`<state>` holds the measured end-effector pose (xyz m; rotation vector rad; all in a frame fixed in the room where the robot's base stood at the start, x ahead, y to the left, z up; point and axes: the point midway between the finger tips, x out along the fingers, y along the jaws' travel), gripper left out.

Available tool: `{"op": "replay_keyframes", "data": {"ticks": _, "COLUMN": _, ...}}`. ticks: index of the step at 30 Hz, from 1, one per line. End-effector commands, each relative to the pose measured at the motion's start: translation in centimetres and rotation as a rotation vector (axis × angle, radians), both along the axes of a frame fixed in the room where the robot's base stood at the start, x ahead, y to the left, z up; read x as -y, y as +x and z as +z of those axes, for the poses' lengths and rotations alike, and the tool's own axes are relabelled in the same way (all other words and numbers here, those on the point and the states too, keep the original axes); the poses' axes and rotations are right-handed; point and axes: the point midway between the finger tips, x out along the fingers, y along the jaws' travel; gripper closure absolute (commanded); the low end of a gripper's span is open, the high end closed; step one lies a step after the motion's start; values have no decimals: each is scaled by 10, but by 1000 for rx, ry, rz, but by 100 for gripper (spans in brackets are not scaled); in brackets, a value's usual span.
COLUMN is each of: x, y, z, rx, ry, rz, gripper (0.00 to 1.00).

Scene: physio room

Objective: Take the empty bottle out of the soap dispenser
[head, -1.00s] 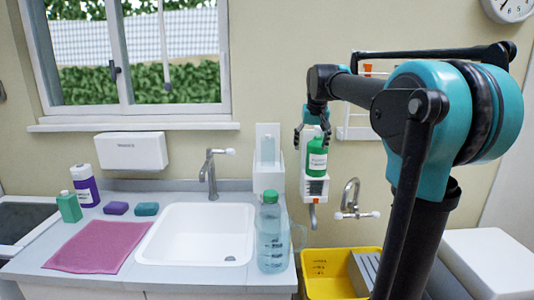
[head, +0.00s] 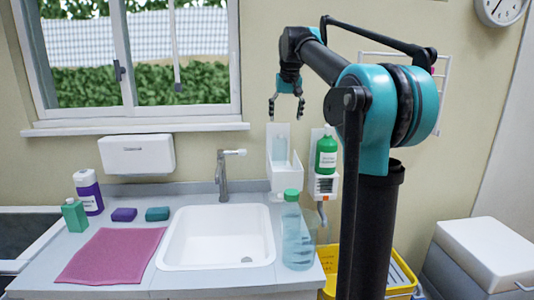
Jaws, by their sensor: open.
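My gripper (head: 286,119) is open and empty, fingers pointing down, above the left white wall holder. That holder (head: 290,184) has a tall back plate, and a pale, see-through bottle shape (head: 279,150) shows in it. The fingertips appear apart from it. Just to the right, a white wall dispenser (head: 325,187) with a small dark label and grey spout holds an upright green bottle (head: 327,154) with a white label. I cannot tell how full either bottle is.
A clear bottle with a green cap (head: 293,225) stands at the counter's right edge. Left of it is the white sink (head: 216,238) with a tap (head: 222,175). A yellow bin (head: 403,283) stands low at right. A wire rack hangs behind my arm.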

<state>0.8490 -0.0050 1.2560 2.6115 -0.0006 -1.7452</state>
Motion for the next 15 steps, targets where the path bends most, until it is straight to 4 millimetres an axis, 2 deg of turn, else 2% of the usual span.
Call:
{"op": "replay_keyframes", "data": {"ticks": 5, "x": 0, "y": 4, "z": -8, "rx": 0, "ry": 0, "rz": 0, "gripper": 26}}
{"op": "replay_keyframes", "data": {"ticks": 15, "x": 0, "y": 29, "z": -69, "rx": 0, "ry": 0, "rz": 0, "gripper": 26}}
